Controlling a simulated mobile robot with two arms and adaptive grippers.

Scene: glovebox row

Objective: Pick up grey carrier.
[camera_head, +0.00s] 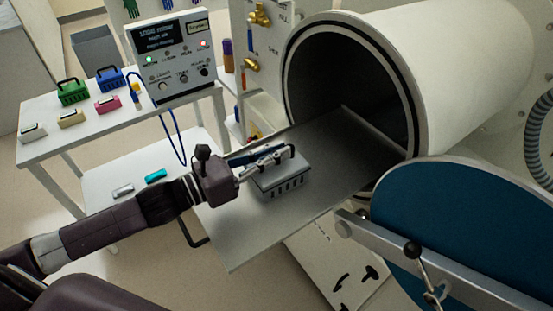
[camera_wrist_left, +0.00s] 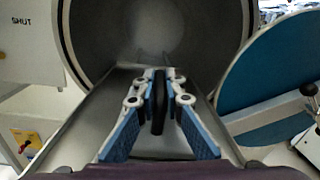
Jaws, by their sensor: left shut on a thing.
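The grey carrier (camera_head: 283,183) is a small slotted box with a dark handle on top. In the head view it sits on the metal slide-out tray (camera_head: 245,240) in front of the round chamber opening. My left gripper (camera_head: 277,156) is at the top of the carrier, its fingers at the handle. In the left wrist view the blue-padded fingers (camera_wrist_left: 159,100) are closed on the dark upright handle (camera_wrist_left: 158,98). The carrier's body is mostly hidden there. Whether the carrier touches the tray or hangs just above it is hard to tell. My right gripper is not in view.
The chamber (camera_head: 350,85) stands open behind the tray, its blue round door (camera_head: 480,225) swung to the right. A white table (camera_head: 95,130) at left holds green (camera_head: 72,92) and blue (camera_head: 109,78) carriers, other small items and a control box (camera_head: 174,60).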

